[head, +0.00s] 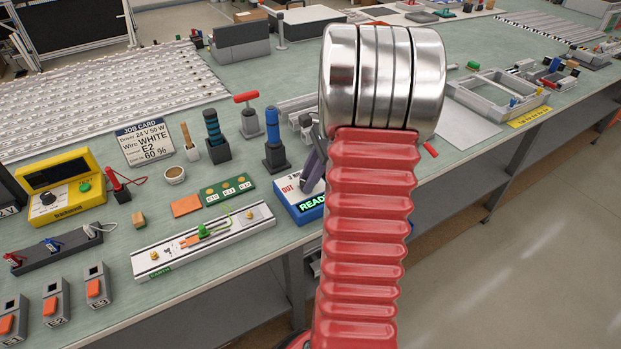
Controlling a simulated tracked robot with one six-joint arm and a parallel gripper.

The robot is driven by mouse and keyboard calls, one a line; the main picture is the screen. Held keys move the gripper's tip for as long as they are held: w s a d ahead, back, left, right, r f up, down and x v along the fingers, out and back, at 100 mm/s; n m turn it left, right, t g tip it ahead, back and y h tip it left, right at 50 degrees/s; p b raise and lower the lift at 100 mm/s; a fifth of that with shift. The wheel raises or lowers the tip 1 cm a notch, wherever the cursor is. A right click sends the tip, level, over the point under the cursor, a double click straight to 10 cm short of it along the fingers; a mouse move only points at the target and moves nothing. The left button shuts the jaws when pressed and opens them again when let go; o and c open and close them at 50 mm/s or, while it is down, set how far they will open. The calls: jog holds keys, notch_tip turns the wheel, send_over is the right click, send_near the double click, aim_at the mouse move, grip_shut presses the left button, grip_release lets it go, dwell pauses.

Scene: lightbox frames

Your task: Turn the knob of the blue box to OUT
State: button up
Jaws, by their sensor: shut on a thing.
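The blue box (301,216) sits near the front edge of the bench, left of my red arm. Its pale top carries the word OUT at the left, and a green READY label shows on its front. My gripper (312,180) is seen only in part, as dark purplish fingers coming out from behind my arm and down onto the top of the box. It is shut at the place of the knob. The knob itself is hidden by the fingers, so its pointing direction cannot be told. The right part of the box is behind my arm.
A rail (205,240) with a green clip lies left of the box. Upright tools in dark stands (276,158) are close behind it. A yellow tester (60,188), a job card (145,142) and orange-switched modules stand further left. A grey frame (497,95) is at right.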

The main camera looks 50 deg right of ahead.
jog(key=n+g, duration=0.1)
jog(key=n, duration=0.1)
jog(key=n+y, duration=0.1)
jog(key=n, duration=0.1)
jog(key=shift+w+a+n+g, duration=0.2)
jog(key=shift+n+g, duration=0.1)
jog(key=shift+g, duration=0.1)
jog(key=o, duration=1)
jog(key=shift+d, duration=0.15)
jog(key=shift+o, duration=0.2)
jog(key=v, duration=1.3)
jog(key=shift+r, duration=0.35)
